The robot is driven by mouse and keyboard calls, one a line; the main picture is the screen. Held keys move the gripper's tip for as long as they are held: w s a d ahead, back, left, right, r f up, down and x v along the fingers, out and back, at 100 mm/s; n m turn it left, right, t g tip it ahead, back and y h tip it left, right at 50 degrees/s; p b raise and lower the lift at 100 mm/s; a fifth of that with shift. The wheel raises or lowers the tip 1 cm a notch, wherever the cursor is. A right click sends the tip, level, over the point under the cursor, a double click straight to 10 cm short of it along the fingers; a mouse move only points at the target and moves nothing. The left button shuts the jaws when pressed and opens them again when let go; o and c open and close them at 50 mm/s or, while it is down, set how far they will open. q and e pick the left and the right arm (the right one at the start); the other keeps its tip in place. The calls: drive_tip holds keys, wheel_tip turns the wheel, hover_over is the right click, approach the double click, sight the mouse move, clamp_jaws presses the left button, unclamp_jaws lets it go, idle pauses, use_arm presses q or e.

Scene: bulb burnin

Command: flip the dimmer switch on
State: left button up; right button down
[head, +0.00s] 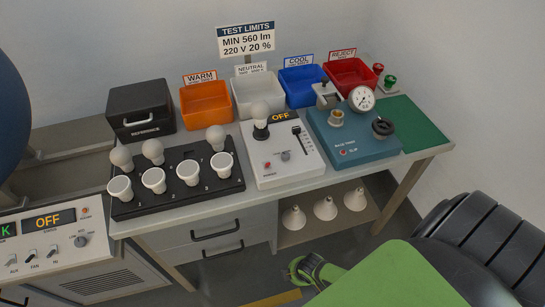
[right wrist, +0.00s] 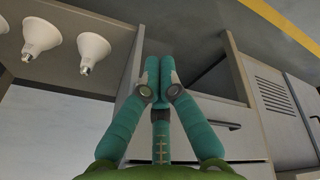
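A control panel (head: 48,240) stands at the lower left in the head view. It carries a display reading OFF (head: 55,220), a row of small toggle switches (head: 32,258) and a knob (head: 81,241). A white tester (head: 285,168) on the bench also has an OFF display, a slider, a knob and a bulb. My right gripper (head: 300,268) is low in front of the bench, away from both panels. In the right wrist view its fingertips (right wrist: 158,68) meet with nothing between them. My left gripper is not in view.
A black rack (head: 180,185) with several bulbs, colored bins and a blue gauge device (head: 352,140) fill the bench (head: 208,213). Drawers (head: 215,240) and a shelf with 3 bulbs (head: 325,207) are beneath. A large blue sphere (head: 10,100) stands at the left edge.

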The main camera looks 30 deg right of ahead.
drive_tip(key=w+a+r+n+p, duration=0.2)
drive_tip(key=w+r+n+p, duration=0.15)
drive_tip(key=r, duration=0.75)
drive_tip(key=w+a+r+n+y+p, duration=0.1)
drive_tip(key=w+a+r+n+p, duration=0.3)
drive_tip(key=r, duration=0.7)
drive_tip(key=w+a+r+n+p, duration=0.1)
drive_tip(key=w+r+n, duration=0.4)
drive_tip(key=r, duration=0.6)
use_arm(q)
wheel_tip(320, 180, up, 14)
drive_tip(key=p, duration=0.3)
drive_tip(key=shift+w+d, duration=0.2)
use_arm(e)
drive_tip(key=d+r+n+h, duration=0.1)
drive_tip(key=d+r+n, duration=0.7)
drive_tip(key=r+n, duration=0.2)
drive_tip(key=shift+d+n+g+h, duration=0.2)
drive_tip(key=shift+n+g+h, duration=0.2)
drive_tip(key=shift+n, duration=0.85)
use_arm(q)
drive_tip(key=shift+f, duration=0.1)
use_arm(e)
drive_tip(key=shift+w, duration=0.15)
